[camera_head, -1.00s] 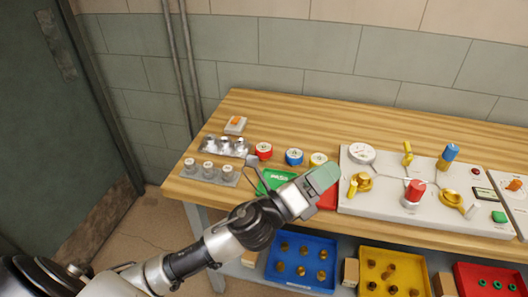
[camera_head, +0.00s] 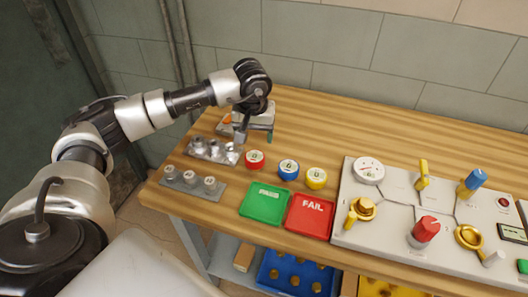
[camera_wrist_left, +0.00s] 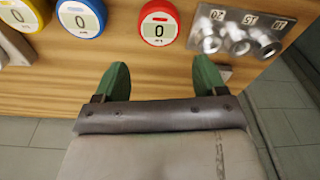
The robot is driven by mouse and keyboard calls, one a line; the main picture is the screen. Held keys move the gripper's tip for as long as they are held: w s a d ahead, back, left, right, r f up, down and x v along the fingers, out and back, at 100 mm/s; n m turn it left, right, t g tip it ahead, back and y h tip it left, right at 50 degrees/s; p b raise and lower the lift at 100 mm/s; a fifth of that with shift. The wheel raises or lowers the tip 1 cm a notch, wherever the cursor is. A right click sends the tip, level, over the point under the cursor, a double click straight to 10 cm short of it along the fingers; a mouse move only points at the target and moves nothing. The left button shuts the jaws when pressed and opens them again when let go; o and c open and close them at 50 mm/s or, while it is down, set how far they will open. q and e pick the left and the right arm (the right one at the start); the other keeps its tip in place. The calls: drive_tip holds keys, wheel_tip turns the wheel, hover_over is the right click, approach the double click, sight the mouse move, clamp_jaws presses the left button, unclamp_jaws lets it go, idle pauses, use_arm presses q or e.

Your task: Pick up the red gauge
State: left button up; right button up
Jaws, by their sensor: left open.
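The red gauge (camera_head: 255,159) is a short round cylinder with a white dial face. It stands upright on the wooden table, left of the blue gauge (camera_head: 288,169) and the yellow gauge (camera_head: 316,178). My left gripper (camera_head: 254,138) is just behind the red gauge and points down at the table. In the left wrist view, its two green fingers (camera_wrist_left: 161,72) are apart with nothing between them. There the red gauge (camera_wrist_left: 159,23) lies beyond the fingertips, roughly in line with the gap and apart from both fingers. My right gripper is not in view.
A block of metal fittings (camera_head: 214,149) is close left of the red gauge. Another grey block (camera_head: 193,183) stands in front of it. The green PASS tray (camera_head: 257,215) and red FAIL tray (camera_head: 307,225) lie in front. A valve panel (camera_head: 400,200) is at the right.

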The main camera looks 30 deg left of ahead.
sight(255, 156)
use_arm(q)
drive_tip(key=f, duration=0.1)
drive_tip(key=s+f, duration=0.1)
drive_tip(key=f, duration=0.1)
drive_tip(key=shift+s+f+p, duration=0.1)
drive_tip(key=shift+f+p, duration=0.1)
drive_tip(key=shift+p, duration=0.15)
drive_tip(key=shift+f, duration=0.35)
drive_tip(key=shift+w+f, duration=0.25)
drive_tip(key=shift+f, duration=0.05)
wheel_tip(255, 156, down, 4)
drive_tip(key=shift+d+f+p, duration=0.15)
drive_tip(key=shift+f+p, duration=0.05)
drive_tip(key=shift+p, duration=0.75)
drive_tip(key=shift+w+f, duration=0.1)
drive_tip(key=shift+f, duration=0.25)
drive_tip(key=shift+c, duration=0.6)
drive_tip(key=shift+r, duration=0.1)
drive_tip(key=c, duration=0.5)
drive_tip(key=shift+c, duration=0.9)
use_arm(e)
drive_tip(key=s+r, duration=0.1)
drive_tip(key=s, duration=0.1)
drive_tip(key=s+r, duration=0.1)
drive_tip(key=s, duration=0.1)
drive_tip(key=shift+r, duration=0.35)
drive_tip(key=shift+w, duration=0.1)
